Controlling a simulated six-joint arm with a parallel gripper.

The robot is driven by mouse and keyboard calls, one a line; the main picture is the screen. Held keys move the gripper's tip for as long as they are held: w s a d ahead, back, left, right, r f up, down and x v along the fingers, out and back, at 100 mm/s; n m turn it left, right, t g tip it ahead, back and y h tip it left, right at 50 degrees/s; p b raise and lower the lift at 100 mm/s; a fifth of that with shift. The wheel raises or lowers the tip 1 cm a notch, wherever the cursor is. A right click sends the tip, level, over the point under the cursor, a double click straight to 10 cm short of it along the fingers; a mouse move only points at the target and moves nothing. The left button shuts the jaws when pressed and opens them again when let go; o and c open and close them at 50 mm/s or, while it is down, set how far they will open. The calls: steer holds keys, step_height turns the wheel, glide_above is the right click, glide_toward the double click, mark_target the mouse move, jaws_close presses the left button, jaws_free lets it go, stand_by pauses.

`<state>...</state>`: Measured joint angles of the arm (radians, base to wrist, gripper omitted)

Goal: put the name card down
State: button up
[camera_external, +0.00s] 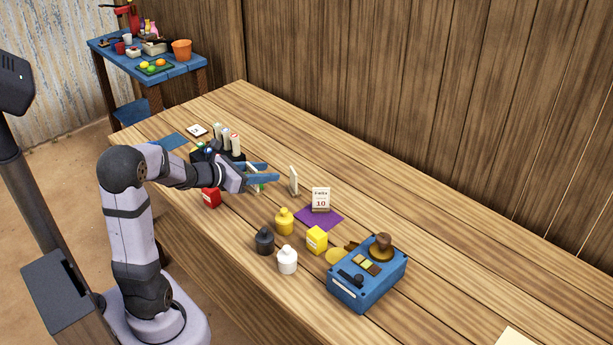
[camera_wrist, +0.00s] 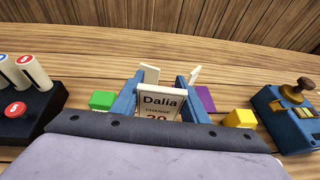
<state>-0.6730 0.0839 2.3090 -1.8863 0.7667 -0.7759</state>
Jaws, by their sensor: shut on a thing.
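My gripper (camera_external: 266,174) is over the left-middle part of the wooden table, its blue fingers pointing right. It is shut on a white name card (camera_wrist: 158,104), which reads "Dalia", "CHANGE" and a number that looks like 20, partly cut off. The card is upright between the fingers; its lower part is hidden in the wrist view. In the external view only a thin pale edge of it shows, and I cannot tell whether it touches the table. Another pale card (camera_external: 293,180) stands just beyond the fingertips. A third card (camera_external: 321,198), marked 10, stands at the purple mat (camera_external: 322,221).
Yellow, black and white bottles (camera_external: 287,260) and a yellow cube (camera_external: 316,239) stand in front of the mat. A blue box (camera_external: 366,283) with a brown knob is at right. A red block (camera_external: 211,197) is near the arm. The table's back strip is clear.

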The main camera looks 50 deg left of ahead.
steer(key=w+d+m+g+h+b, duration=0.1)
steer(key=w+d+m+h+b, duration=0.3)
steer(key=d, duration=0.5)
steer(key=w+d+m+g+h+b, duration=0.1)
steer(key=w+d+g+b, duration=0.1)
steer(key=w+d, duration=0.5)
steer(key=w+d+m+g+h+b, duration=0.1)
steer(key=w+d+m+h+b, duration=0.25)
steer(key=d, duration=0.65)
steer(key=shift+n+y, duration=0.25)
steer(key=shift+n, duration=0.2)
steer(key=shift+w+f+b, duration=0.1)
steer(key=shift+f+b, duration=0.65)
steer(key=shift+f, duration=4.15)
steer(key=shift+f, duration=0.15)
steer(key=o, duration=1.2)
steer(key=shift+c, duration=0.2)
